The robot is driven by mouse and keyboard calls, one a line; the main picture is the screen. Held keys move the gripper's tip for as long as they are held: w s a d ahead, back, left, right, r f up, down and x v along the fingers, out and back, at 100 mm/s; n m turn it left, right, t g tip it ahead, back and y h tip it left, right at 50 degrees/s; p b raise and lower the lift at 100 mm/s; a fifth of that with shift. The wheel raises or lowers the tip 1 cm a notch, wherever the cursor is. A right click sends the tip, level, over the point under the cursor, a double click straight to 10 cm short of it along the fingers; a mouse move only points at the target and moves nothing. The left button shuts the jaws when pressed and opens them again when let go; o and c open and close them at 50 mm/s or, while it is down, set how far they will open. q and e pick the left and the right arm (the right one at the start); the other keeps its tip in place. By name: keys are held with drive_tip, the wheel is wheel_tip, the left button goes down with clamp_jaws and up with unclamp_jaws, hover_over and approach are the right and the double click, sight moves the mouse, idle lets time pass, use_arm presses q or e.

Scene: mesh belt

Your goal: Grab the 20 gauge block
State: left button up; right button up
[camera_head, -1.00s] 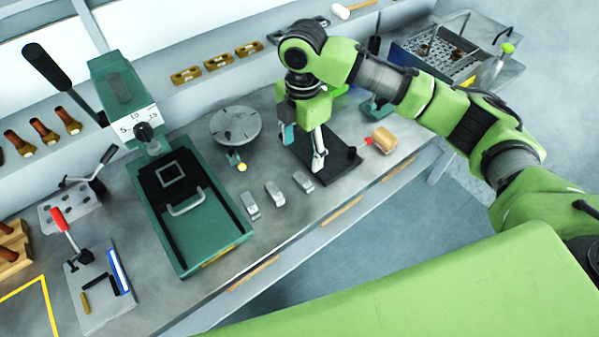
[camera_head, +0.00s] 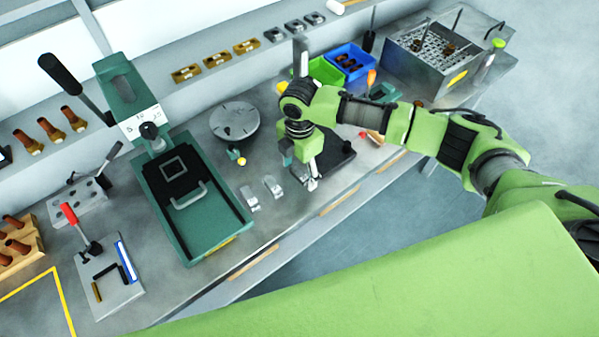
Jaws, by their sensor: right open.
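Small grey metal gauge blocks stand in a row near the bench's front edge: a left block (camera_head: 252,201) and a middle block (camera_head: 273,187), with a third at the right end, largely hidden by my gripper. No size marking is readable, so I cannot tell which is the 20. My right gripper (camera_head: 309,180) is open, pointing down at the right-end block, with its fingertips low around or just over it; contact cannot be made out. My left gripper is not in view.
The green press (camera_head: 190,205) stands left of the blocks. A round slotted plate (camera_head: 234,120) is behind them. A black base plate (camera_head: 335,162) lies right beside my gripper. Blue bin (camera_head: 350,61) and a perforated metal box (camera_head: 440,60) stand farther back right.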

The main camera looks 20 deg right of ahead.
drive_tip(key=shift+c, duration=1.2)
drive_tip(key=c, duration=1.1)
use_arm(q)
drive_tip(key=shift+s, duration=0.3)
use_arm(e)
drive_tip(key=shift+r, duration=0.1)
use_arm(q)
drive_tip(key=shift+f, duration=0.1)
